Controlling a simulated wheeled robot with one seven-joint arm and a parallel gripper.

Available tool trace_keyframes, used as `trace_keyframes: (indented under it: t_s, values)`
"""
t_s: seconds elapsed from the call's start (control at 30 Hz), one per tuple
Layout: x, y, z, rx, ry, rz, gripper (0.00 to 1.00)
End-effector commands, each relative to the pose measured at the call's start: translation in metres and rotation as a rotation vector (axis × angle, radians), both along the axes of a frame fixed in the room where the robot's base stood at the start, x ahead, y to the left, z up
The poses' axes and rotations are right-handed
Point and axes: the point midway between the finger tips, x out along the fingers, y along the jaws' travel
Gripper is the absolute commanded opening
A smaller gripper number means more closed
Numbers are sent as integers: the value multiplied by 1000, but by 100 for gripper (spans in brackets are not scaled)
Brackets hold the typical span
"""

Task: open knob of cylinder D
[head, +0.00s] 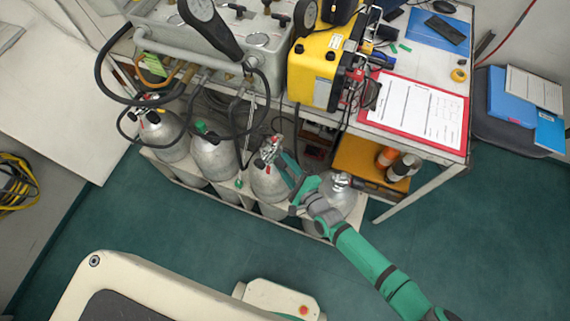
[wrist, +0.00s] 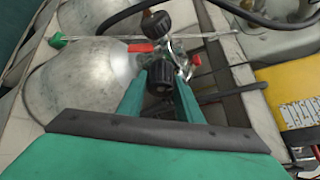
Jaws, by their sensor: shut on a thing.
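Several silver cylinders stand in a row in a rack under the panel; I cannot read which letter each bears. My gripper (head: 284,168) reaches the valve at the top of the third cylinder from the left (head: 267,185). In the wrist view, my gripper (wrist: 160,84) has its green fingers on either side of a black knob (wrist: 160,76) and is shut on it. The valve body (wrist: 178,58) with red handles shows just beyond the knob. Part of the knob's grip is hidden by the fingers. The rightmost cylinder (head: 338,197) stands beside my wrist.
Black hoses (head: 265,115) hang from the grey gauge panel (head: 170,30) near the valves. A yellow case (head: 313,70) and a red clipboard (head: 455,151) lie on the cart above. A green-capped valve (head: 203,129) tops the second cylinder.

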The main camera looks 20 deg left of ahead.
Motion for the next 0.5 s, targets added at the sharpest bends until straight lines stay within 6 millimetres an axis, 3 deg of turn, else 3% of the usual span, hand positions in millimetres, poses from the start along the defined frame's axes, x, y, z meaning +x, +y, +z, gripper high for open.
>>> trace_keyframes:
  t_s: [0.5]
  values:
    - [0, 0, -2, -108, -381, -1, 10]
